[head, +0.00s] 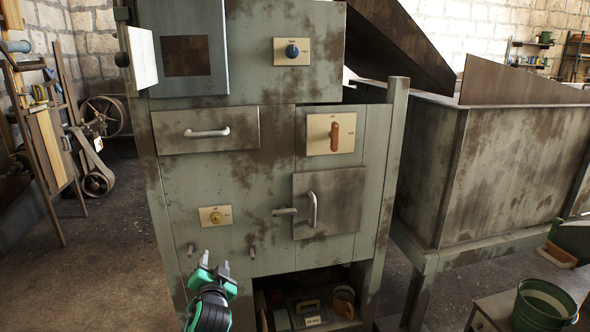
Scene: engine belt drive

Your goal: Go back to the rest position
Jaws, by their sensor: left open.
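My left gripper (214,264) shows at the lower left of the head view, in front of the lower part of a worn grey-green machine cabinet (272,190). Its two fingers point up and stand apart, with nothing between them. It is below the yellow knob (216,217) on its pale plate. I cannot tell whether it touches the cabinet front. My right gripper is not in view.
The cabinet front has a drawer (175,132), an orange-brown lever (335,136), a blue-grey knob (292,51) and a handled door (338,215), which looks shut. A green bucket (541,308) stands at lower right. Floor (110,270) is clear at left.

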